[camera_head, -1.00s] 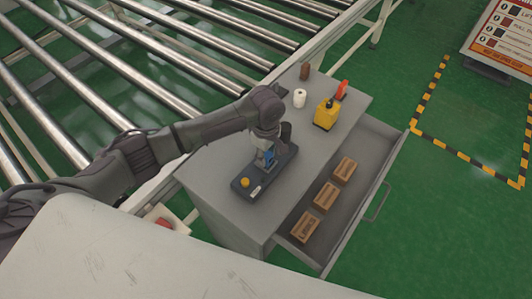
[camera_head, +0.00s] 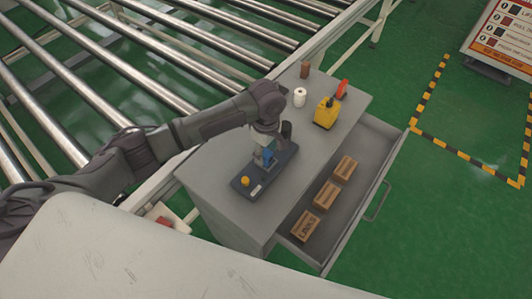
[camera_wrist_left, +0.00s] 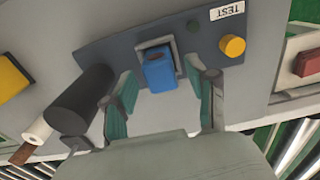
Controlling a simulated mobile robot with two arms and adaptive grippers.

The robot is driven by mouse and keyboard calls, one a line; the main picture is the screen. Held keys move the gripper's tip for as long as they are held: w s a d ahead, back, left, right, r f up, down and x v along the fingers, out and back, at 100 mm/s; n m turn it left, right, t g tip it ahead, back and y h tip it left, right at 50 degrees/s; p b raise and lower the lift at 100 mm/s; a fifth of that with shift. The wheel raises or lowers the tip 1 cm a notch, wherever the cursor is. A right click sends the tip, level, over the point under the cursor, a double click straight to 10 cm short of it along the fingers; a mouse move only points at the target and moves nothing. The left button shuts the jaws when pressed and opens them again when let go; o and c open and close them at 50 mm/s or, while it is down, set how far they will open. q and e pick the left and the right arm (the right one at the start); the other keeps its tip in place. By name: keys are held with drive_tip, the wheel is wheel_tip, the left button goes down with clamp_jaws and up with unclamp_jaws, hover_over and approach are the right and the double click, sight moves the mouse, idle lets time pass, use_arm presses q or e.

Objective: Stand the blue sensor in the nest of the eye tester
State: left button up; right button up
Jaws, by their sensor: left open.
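The eye tester (camera_head: 258,183) is a dark flat unit on the grey cabinet top. It has a yellow button (camera_wrist_left: 232,46), a TEST label and a black cylinder (camera_wrist_left: 80,103). The blue sensor (camera_wrist_left: 159,72) stands in the square nest (camera_wrist_left: 176,57) of the tester and looks upright. It also shows as a small blue patch in the head view (camera_head: 269,161). My left gripper (camera_wrist_left: 166,84) is open above the tester, its green-padded fingers on either side of the sensor with gaps visible on both sides. My right gripper is not in view.
An open drawer (camera_head: 291,243) holds several wooden boxes. A roller conveyor (camera_head: 110,104) runs behind.

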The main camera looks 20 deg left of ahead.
sight(266, 153)
use_arm(q)
wheel_tip(266, 153, up, 11)
drive_tip(key=shift+f+b, duration=0.2)
drive_tip(key=shift+b, duration=0.1)
idle(0.4)
